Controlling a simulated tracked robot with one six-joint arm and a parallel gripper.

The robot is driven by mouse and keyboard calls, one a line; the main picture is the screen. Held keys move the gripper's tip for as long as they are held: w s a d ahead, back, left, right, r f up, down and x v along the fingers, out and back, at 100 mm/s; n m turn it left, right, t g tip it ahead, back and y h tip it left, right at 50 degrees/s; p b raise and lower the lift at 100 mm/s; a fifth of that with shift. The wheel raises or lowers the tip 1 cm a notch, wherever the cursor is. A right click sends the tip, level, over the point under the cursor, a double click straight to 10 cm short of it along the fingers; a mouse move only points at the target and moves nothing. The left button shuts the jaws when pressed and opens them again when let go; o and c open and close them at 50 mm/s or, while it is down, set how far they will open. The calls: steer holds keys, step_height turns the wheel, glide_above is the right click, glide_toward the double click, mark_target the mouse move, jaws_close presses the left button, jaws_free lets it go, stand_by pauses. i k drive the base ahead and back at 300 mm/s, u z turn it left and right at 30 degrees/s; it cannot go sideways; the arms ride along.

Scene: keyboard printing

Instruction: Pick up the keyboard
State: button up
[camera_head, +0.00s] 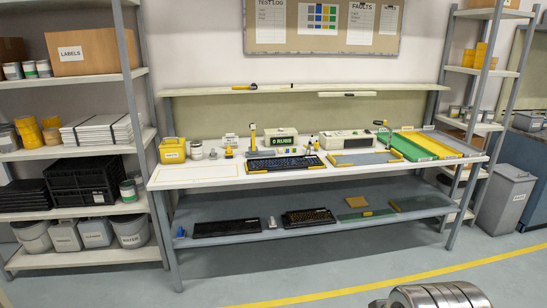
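A dark keyboard (285,164) with a yellowish front edge lies flat on the white workbench top (205,180), near its middle and close to the front edge. A second dark keyboard (308,217) lies on the bench's lower shelf, and a long black keyboard-like slab (226,228) lies to its left. A ribbed metal part of my arm shows at the bottom right, well in front of the bench and apart from the keyboards. My gripper's fingers are not in view.
A grey pad (364,158) and green and yellow trays (427,146) lie right of the bench keyboard. A yellow bin (172,150) stands at the left end. Shelving flanks the bench. Open floor (330,270) with a yellow line lies in front.

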mark_target(275, 163)
steer(key=i, duration=3.85)
steer(key=u, duration=1.3)
